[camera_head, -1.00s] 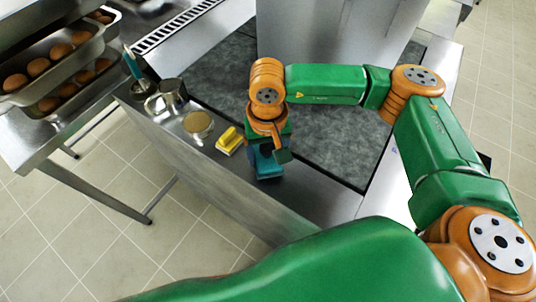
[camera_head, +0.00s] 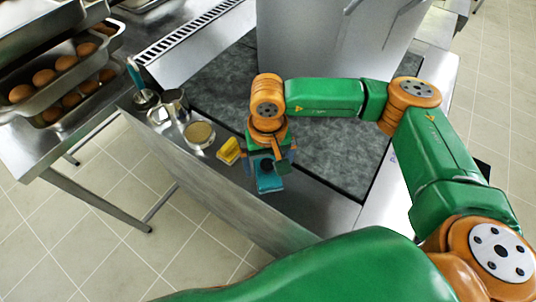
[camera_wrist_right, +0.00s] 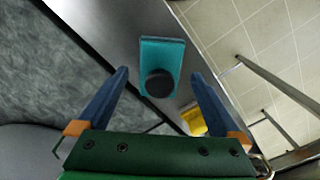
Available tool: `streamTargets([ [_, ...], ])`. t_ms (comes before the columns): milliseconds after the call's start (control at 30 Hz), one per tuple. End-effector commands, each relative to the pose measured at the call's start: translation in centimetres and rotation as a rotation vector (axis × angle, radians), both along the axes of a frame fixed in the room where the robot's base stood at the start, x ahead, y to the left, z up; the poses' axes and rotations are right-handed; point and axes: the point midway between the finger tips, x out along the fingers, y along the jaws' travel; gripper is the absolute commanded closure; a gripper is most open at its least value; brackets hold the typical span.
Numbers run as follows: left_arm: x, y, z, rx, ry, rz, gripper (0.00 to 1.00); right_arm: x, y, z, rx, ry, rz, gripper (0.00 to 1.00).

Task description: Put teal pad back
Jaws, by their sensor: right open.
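The teal pad (camera_head: 270,183) with a round black knob lies flat on the steel counter strip near its front edge. In the right wrist view the teal pad (camera_wrist_right: 162,54) sits ahead of the jaws, with the knob (camera_wrist_right: 159,83) between the two blue fingers in the picture. My right gripper (camera_head: 271,165) is over the pad and partly hides it. In the right wrist view the gripper (camera_wrist_right: 160,75) is open, with a gap on both sides of the knob. My left gripper is not seen.
A yellow block (camera_head: 229,151) lies just left of the pad. A round tan-topped container (camera_head: 199,134) and a metal cup (camera_head: 172,102) stand farther left. A large steel pot (camera_head: 325,45) stands behind on the dark cooktop (camera_head: 225,80). Egg trays (camera_head: 60,75) are at the far left.

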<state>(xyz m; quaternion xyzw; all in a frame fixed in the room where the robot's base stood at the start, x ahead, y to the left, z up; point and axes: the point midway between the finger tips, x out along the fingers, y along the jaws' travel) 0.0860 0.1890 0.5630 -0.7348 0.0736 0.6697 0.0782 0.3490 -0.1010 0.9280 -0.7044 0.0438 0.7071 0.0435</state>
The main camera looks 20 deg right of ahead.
Motion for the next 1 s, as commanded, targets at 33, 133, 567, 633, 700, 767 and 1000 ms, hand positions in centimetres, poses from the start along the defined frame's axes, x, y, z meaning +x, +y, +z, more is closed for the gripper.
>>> streamTargets([
  [33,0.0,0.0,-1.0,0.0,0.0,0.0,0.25,0.2,0.0,0.9,0.002,-0.008,0.0,0.0],
  [133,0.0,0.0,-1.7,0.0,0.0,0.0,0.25,0.2,0.0,3.9,0.002,-0.008,0.0,0.0],
  [567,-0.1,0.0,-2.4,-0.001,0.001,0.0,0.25,0.0,0.0,9.2,0.0,-0.001,0.001,0.0],
  [633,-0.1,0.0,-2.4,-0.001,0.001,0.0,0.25,0.0,0.0,9.2,0.0,0.0,0.0,0.0],
  [700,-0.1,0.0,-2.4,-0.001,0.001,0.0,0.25,0.0,0.0,9.2,0.0,0.0,0.0,0.0],
  [767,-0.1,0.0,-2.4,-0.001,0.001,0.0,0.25,0.0,0.0,9.2,0.0,0.0,0.0,0.0],
  [1000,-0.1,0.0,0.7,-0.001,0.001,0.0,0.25,0.1,0.0,12.3,0.0,-0.001,0.0,0.0],
])
